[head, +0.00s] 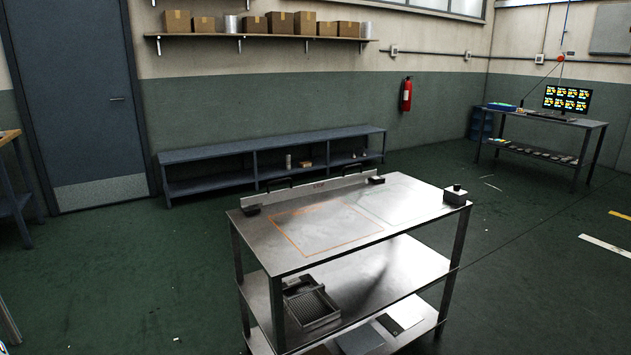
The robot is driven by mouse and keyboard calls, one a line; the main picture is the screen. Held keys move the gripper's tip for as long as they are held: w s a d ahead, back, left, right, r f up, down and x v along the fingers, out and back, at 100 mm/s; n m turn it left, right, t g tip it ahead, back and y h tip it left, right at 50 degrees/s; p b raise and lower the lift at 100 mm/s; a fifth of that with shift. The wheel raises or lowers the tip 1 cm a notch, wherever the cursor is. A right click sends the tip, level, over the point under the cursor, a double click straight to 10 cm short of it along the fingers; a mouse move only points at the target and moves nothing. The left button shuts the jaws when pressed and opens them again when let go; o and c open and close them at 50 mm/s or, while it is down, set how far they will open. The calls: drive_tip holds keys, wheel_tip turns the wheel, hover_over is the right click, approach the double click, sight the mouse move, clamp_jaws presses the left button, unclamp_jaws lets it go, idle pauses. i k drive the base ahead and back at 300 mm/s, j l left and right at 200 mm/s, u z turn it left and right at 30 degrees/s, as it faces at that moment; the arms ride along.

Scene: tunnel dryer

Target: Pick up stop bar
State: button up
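A long pale metal bar (336,185), which looks like the stop bar, stands along the back edge of the steel table (400,205). It has faint reddish marking near its middle and two dark handles on or just behind its upper edge. A dark block sits at each end of it, one at the left (251,210) and one at the right (376,180). I cannot tell whether the blocks hold the bar or only stand beside it. My gripper is not in view.
The tabletop has an orange outlined area and a paler outline, both bare. A dark box with a knob (455,195) stands at the right corner. A grey ribbed tray (314,310) lies on the middle shelf. A low blue bench (215,171) stands behind; green floor is open around.

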sight(274, 196)
drive_tip(key=i+j+z, duration=0.1)
drive_tip(key=i+j, duration=0.55)
drive_tip(key=i+j+z, duration=0.1)
drive_tip(key=i+j, duration=1.25)
drive_tip(key=i+j+z, duration=0.15)
drive_tip(key=i+j, duration=0.45)
drive_tip(key=j, duration=0.25)
